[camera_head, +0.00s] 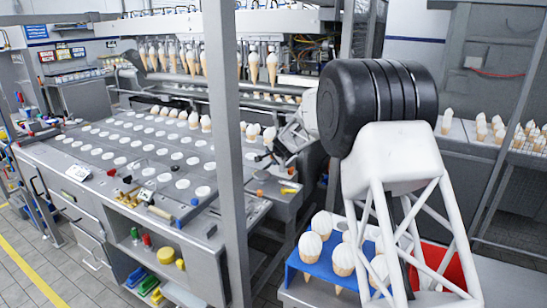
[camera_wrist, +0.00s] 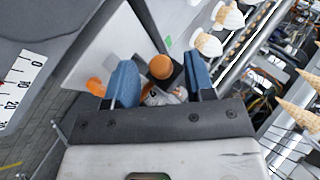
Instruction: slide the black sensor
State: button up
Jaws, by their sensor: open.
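My gripper (camera_wrist: 160,80) shows in the wrist view with its two blue fingers apart. In the head view my gripper (camera_head: 268,159) is at the right end of the grey worktable. A dark piece (camera_wrist: 177,77) shows between the fingers, partly hidden by an orange round knob (camera_wrist: 160,66); I cannot tell whether it is the black sensor or whether the fingers touch it. A small silvery part lies below the knob. Small black items (camera_head: 127,179) also lie on the table's front edge in the head view, too small to identify.
The worktable (camera_head: 70,150) has rows of white round holes, with cones along its back. More cones hang from a machine (camera_head: 300,60) behind. A grey post (camera_head: 228,150) stands in front of the table. A blue tray (camera_head: 322,270) of cones is at lower right.

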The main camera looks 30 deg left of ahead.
jog(key=shift+c, duration=0.3)
grip_shut()
jog(key=shift+f, duration=1.8)
jog(key=shift+o, duration=0.3)
grip_release()
jog(key=shift+f, duration=0.1)
jog(key=shift+s, duration=0.15)
jog(key=v, duration=0.8)
jog(key=shift+r, duration=0.25)
